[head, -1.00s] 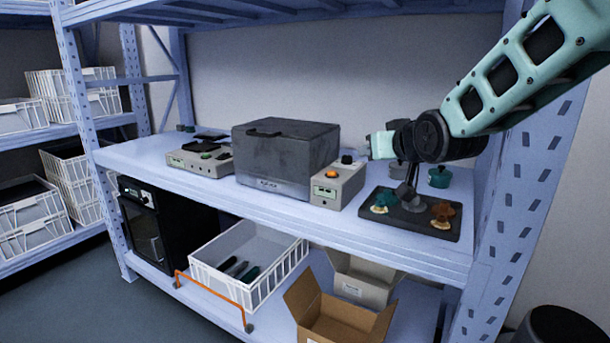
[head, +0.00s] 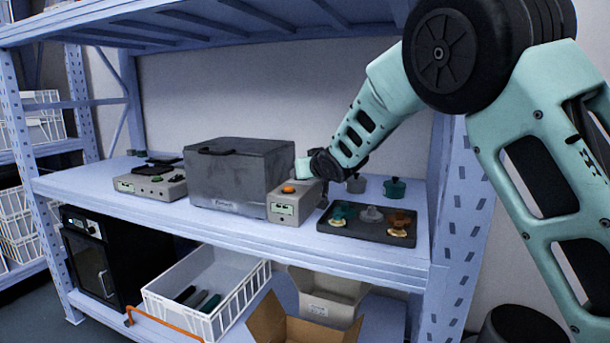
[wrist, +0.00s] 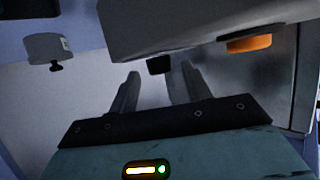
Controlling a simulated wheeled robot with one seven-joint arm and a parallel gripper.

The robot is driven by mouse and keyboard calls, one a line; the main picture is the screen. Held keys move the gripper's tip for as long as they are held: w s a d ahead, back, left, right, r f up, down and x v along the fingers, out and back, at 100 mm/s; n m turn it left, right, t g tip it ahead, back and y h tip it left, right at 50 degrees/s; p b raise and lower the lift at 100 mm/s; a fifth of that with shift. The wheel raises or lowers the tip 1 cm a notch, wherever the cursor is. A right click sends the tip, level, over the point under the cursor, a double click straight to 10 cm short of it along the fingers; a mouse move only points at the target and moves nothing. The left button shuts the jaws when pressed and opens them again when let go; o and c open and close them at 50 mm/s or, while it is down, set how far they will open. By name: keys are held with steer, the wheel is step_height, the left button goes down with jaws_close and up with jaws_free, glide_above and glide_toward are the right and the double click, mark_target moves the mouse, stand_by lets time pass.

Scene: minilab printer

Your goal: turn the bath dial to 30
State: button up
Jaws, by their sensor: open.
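The bath is a dark grey lidded box (head: 238,178) on the shelf. A small light grey control box (head: 292,206) stands against its right side, with a display on its front and an orange knob (head: 288,188) on top. In the wrist view, an orange part (wrist: 248,43) shows at upper right, and a small black knob (wrist: 158,65) lies between my fingertips. I cannot tell which is the bath dial, nor read its setting. My gripper (wrist: 160,71) is open, with nothing held; whether it touches the black knob is unclear. In the head view my wrist is above the control box's back, fingers hidden.
A dark tray (head: 345,231) with several coloured pieces lies right of the control box. A green pot (head: 395,188) stands behind it. Another instrument (head: 150,185) is at left. An upper shelf (head: 200,25) hangs overhead. Shelf front between instruments is clear.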

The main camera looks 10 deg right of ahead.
steer(key=shift+w+a+f, duration=0.1)
steer(key=shift+w+f, duration=0.1)
steer(key=shift+w, duration=0.4)
steer(key=c, duration=1)
steer(key=shift+d+r+p, duration=0.15)
steer(key=shift+d+p, duration=0.05)
steer(key=shift+p, duration=0.55)
steer(key=shift+r+n+y+p, duration=0.1)
steer(key=shift+n+y+p, duration=0.45)
steer(key=shift+p, duration=0.65)
steer(key=shift+f+n+g+y+p, duration=0.35)
steer(key=shift+y+p, duration=0.1)
steer(key=shift+p, duration=0.35)
steer(key=o, duration=1)
